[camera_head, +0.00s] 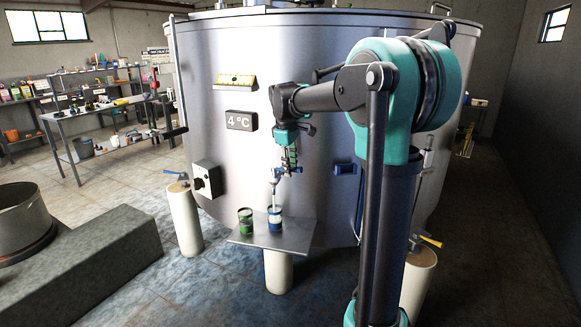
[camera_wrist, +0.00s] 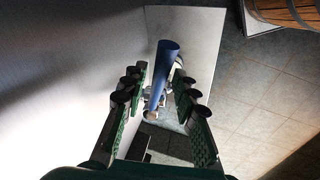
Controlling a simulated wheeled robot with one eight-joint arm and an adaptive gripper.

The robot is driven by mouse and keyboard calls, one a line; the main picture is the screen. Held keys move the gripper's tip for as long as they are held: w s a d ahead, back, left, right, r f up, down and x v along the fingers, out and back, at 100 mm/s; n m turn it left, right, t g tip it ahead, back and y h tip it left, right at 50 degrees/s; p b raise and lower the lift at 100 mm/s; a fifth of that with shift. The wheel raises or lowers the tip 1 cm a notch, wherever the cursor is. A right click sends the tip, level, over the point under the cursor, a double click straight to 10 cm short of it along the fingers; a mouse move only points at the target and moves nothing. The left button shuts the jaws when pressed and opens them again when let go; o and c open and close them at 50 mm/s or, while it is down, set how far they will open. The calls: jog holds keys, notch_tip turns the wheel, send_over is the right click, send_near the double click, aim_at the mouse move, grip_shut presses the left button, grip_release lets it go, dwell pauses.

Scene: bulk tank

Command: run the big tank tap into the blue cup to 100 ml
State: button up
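The big steel tank (camera_head: 335,120) fills the middle of the head view. Its tap (camera_head: 274,179) is low on the front wall, with a pale vertical part below it; I cannot tell spout from stream. The blue cup (camera_head: 275,222) stands upright beneath it; its fill level is not readable. My gripper (camera_head: 287,166) points down at the tap. In the wrist view my gripper (camera_wrist: 158,78) has its fingers apart, with the blue tap lever (camera_wrist: 166,62) between them. A gap shows beside the lever, so it is not clamped.
A green cup (camera_head: 245,222) stands left of the blue cup on a metal plate (camera_head: 300,234) topping a pale post. A control box (camera_head: 206,180) and a blue bracket (camera_head: 345,169) are on the tank wall. A grey block (camera_head: 90,255) lies at left.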

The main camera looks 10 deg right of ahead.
jog(key=shift+o, duration=0.4)
notch_tip(320, 180, up, 12)
jog(key=s+a, duration=0.1)
jog(key=s, duration=0.1)
jog(key=shift+a, duration=0.15)
jog(key=shift+f, duration=0.15)
dwell(6.6)
